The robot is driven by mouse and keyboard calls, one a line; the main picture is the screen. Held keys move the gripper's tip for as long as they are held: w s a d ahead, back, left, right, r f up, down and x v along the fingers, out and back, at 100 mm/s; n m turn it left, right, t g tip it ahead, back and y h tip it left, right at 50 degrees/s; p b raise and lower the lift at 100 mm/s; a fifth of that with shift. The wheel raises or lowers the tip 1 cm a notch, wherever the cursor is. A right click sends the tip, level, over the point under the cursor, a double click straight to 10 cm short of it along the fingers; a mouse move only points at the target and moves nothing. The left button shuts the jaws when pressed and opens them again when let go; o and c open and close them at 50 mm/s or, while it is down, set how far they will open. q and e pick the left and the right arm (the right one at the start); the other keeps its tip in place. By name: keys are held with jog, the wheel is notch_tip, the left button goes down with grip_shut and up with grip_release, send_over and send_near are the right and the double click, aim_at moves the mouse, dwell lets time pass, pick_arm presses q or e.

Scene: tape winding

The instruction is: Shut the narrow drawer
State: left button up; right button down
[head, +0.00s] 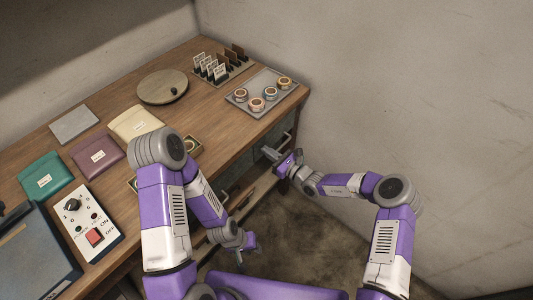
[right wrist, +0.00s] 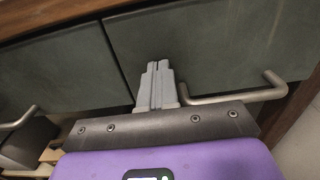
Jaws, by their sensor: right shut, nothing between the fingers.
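The front of the desk has grey-green drawer fronts. In the right wrist view one front (right wrist: 215,50) fills the right side, with a metal bar handle (right wrist: 235,97), and another front (right wrist: 60,75) lies to its left across a thin seam. I cannot tell which is the narrow drawer or whether a small gap remains. My right gripper (right wrist: 157,68) is shut and empty, its fingertips pointing at the right front beside the handle; contact is unclear. In the head view it (head: 272,153) is at the desk's right end. My left gripper (head: 248,243) hangs low before the desk, its fingers too small to read.
The wooden desk top (head: 205,105) holds a tray of rolls (head: 266,92), a round board (head: 162,87), several pouches and a control box (head: 87,223). A plain wall (head: 400,90) stands close on the right. Open floor (head: 305,235) lies between my arms.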

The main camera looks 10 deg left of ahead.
jog(key=shift+a+r, duration=0.25)
jog(key=shift+r, duration=0.05)
jog(key=shift+d, duration=0.15)
jog(key=p+v, duration=0.4)
jog(key=v, duration=1)
jog(key=shift+d+f, duration=0.2)
jog(key=shift+f, duration=0.1)
